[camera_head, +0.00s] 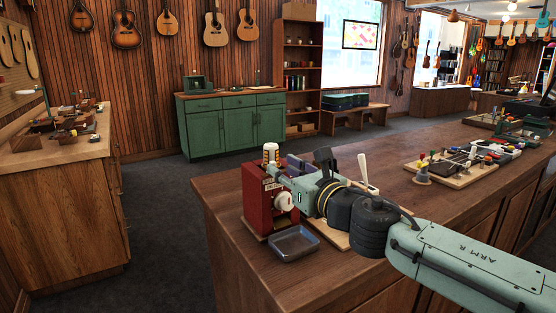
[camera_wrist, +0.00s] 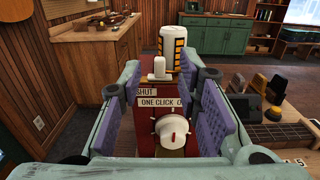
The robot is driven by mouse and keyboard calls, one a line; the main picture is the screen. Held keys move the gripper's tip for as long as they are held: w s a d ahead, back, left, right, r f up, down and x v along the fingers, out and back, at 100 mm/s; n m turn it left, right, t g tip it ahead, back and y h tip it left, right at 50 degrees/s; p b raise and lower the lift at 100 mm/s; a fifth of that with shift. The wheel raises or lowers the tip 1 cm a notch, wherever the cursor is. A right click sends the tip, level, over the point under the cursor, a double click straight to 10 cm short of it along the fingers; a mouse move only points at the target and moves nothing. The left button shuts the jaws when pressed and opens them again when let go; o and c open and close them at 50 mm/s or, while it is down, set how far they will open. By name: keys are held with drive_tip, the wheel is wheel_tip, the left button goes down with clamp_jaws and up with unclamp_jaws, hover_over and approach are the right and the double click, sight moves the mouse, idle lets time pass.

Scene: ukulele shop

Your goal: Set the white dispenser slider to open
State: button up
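The red dispenser (camera_head: 256,204) stands upright on the wooden counter, with a white cylinder banded in yellow on top. In the wrist view its white slider (camera_wrist: 159,68) stands above a label reading "SHUT" (camera_wrist: 147,92) and another reading "ONE CLICK" with its end hidden. A round white knob (camera_wrist: 172,131) is on the red front below. My gripper (camera_wrist: 160,85) is open, with purple-padded fingers to the left and right of the slider and visible gaps on both sides. In the head view my gripper (camera_head: 284,178) is at the dispenser's upper front, and the slider is hard to make out.
A grey tray (camera_head: 294,243) sits at the dispenser's foot. A white lever (camera_head: 364,170) stands behind my wrist. A wooden board with small parts (camera_head: 460,165) lies farther right on the counter (camera_head: 400,180). A green cabinet (camera_head: 233,125) stands across the floor.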

sight(273, 163)
drive_tip(key=shift+p+x, duration=0.3)
drive_tip(key=shift+x, duration=1.25)
drive_tip(key=shift+c, duration=0.6)
drive_tip(key=shift+a, duration=0.1)
drive_tip(key=c, duration=0.5)
clamp_jaws()
